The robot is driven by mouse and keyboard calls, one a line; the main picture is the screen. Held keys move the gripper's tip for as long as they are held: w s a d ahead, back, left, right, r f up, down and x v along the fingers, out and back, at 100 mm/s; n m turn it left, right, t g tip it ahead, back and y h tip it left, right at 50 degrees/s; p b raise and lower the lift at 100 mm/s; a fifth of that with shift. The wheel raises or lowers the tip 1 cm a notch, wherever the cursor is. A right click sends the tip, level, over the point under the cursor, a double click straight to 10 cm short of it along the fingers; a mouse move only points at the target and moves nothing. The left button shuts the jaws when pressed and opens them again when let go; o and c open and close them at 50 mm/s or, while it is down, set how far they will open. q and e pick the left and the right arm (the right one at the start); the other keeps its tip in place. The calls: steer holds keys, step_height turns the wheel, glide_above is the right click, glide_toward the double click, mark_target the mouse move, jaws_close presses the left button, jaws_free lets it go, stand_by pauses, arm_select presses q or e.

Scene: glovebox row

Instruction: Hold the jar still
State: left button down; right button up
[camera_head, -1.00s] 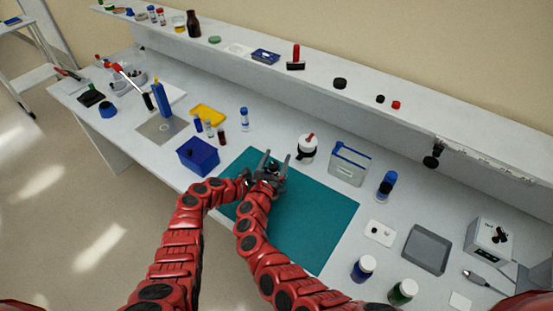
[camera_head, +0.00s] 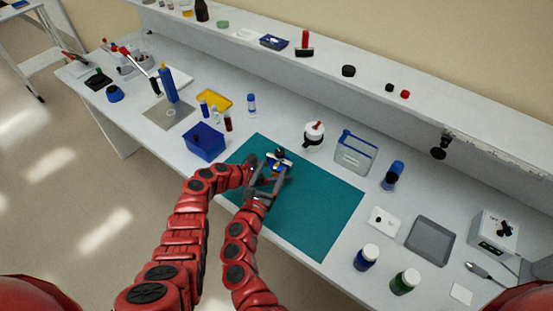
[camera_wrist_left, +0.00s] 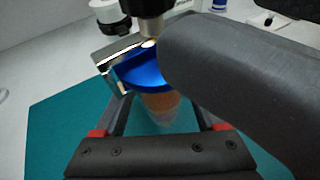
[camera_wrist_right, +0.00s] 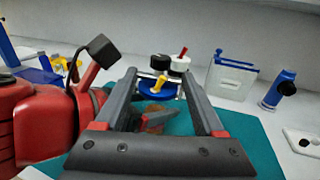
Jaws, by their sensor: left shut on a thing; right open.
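The jar has a blue lid (camera_wrist_left: 138,70) and a clear, brownish-orange body (camera_wrist_left: 162,103). My left gripper (camera_wrist_left: 160,112) is shut around that body, above the teal mat (camera_head: 310,215). My right gripper (camera_wrist_right: 160,76) is open, its fingers spread on the near side of the jar. In the right wrist view the blue lid (camera_wrist_right: 150,92) shows between these fingers, with a small yellow piece above it. In the head view the right gripper (camera_head: 270,180) partly hides the jar and the left gripper. I cannot tell whether the jar touches the mat.
A blue box (camera_head: 204,142) stands left of the mat. A white bottle with a red tip (camera_head: 314,136) and a blue-framed clear container (camera_head: 355,154) stand behind it. The mat's right part is clear.

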steer(key=shift+s+a, duration=0.15)
steer(key=shift+s, duration=0.45)
steer(key=n+y, duration=0.6)
steer(key=y, duration=0.4)
glide_toward(279, 149)
steer(key=f, duration=0.1)
steer(key=shift+t, duration=0.3)
steer(key=x, duration=1.1)
steer(key=shift+a+f, duration=0.15)
steer(key=shift+w, duration=0.55)
